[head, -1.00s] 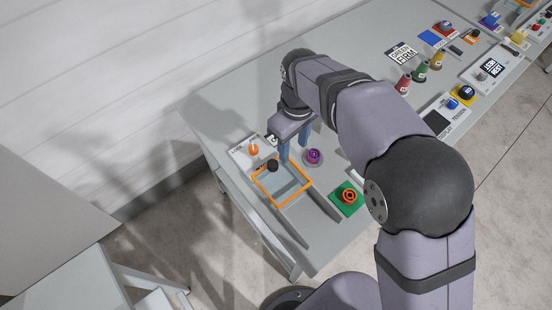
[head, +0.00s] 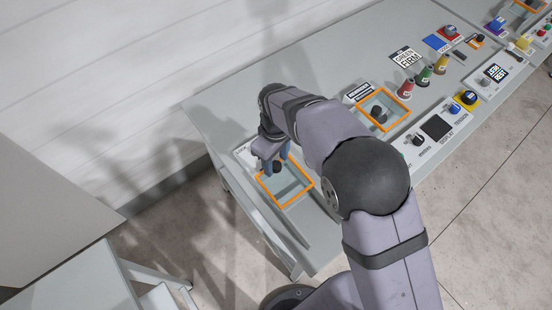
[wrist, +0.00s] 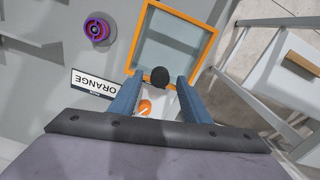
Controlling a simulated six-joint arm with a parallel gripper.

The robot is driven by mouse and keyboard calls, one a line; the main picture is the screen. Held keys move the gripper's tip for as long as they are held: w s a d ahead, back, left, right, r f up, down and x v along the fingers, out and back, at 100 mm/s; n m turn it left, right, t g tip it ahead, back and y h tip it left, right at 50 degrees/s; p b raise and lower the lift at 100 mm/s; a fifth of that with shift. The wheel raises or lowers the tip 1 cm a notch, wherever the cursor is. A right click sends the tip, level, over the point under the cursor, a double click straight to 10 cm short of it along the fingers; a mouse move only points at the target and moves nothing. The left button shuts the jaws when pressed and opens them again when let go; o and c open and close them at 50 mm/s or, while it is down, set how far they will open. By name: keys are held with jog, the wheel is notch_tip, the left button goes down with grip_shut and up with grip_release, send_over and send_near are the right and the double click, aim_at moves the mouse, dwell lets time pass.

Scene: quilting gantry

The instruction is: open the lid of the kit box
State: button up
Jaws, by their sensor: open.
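A clear lid with an orange rim (head: 296,200) lies flat at the near left end of the bench. It also fills the top of the wrist view (wrist: 148,30). Its black knob (wrist: 160,77) sits at the rim edge closest to me in that view. My gripper (wrist: 158,84) is open, with one blue finger on each side of the knob. I cannot tell whether either finger touches it. In the head view my gripper (head: 274,162) is down at the knob (head: 277,168) and partly covers it.
A white plate with an orange dial (wrist: 145,107) lies beneath the fingers, beside an ORANGE label (wrist: 96,84). A purple ring (wrist: 97,29) stands nearby. A second orange-rimmed lid (head: 406,97) lies farther right, near several coloured spools (head: 424,75).

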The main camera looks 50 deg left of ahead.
jog(key=shift+f, duration=0.55)
grip_shut()
jog(key=d, duration=1.2)
jog(key=shift+d, duration=0.15)
grip_release()
